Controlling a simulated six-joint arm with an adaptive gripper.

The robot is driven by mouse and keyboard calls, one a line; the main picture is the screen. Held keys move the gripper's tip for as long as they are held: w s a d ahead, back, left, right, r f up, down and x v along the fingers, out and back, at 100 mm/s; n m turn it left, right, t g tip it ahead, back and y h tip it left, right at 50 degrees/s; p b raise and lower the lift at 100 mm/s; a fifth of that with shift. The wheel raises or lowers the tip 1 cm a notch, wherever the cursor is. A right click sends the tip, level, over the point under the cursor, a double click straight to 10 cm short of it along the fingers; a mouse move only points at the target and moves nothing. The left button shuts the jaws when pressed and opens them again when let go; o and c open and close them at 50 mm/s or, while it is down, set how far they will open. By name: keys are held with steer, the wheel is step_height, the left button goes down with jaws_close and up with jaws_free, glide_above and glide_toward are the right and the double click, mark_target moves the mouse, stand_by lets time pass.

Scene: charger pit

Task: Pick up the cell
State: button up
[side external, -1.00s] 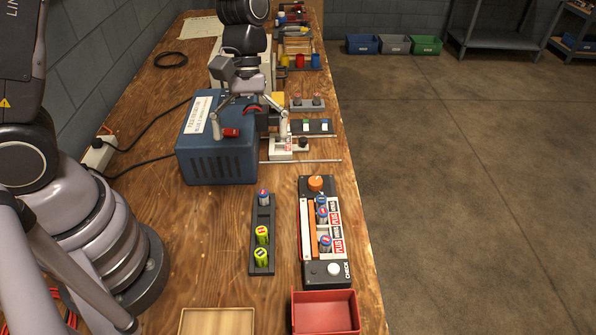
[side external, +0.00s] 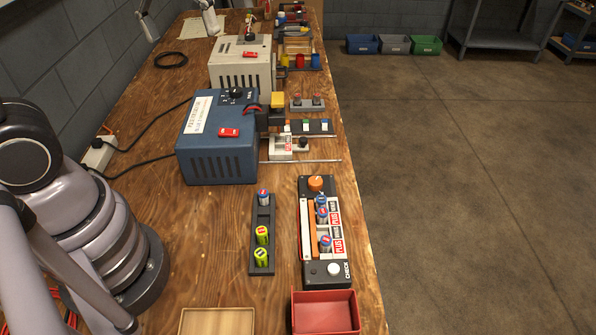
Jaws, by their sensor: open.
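A narrow dark rack (side external: 263,216) on the bench holds a blue-and-silver cell (side external: 263,198) at its far end and two yellow-green cells, one behind (side external: 262,235) the other (side external: 261,257). Several blue-and-silver cells, such as the nearest one (side external: 326,243), sit in the tester box (side external: 313,270) to the right, beside labels reading PLUS. My gripper (side external: 181,30) shows only as two widely spread fingers at the top edge, far from the cells. It is open, with nothing seen between the fingers; its body is out of frame.
A blue power box (side external: 215,150) and a beige box (side external: 240,68) stand behind the rack. A clamp fixture with rails (side external: 290,147) lies beside the blue box. A red tray (side external: 325,314) and a wooden tray (side external: 217,322) are at the front. Bare bench lies left of the rack.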

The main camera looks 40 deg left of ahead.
steer(key=s+a+r+m+t+y, duration=0.1)
steer(key=s+a+m+t, duration=0.3)
steer(key=s, duration=0.4)
steer(key=shift+r+y, duration=0.3)
steer(key=shift+r, duration=0.45)
steer(key=shift+s+a+m+t, duration=0.2)
steer(key=shift+s+m+t, duration=0.1)
steer(key=shift+c, duration=0.4)
steer(key=shift+s, duration=0.15)
steer(key=shift+c, duration=1.1)
steer(key=c, duration=0.5)
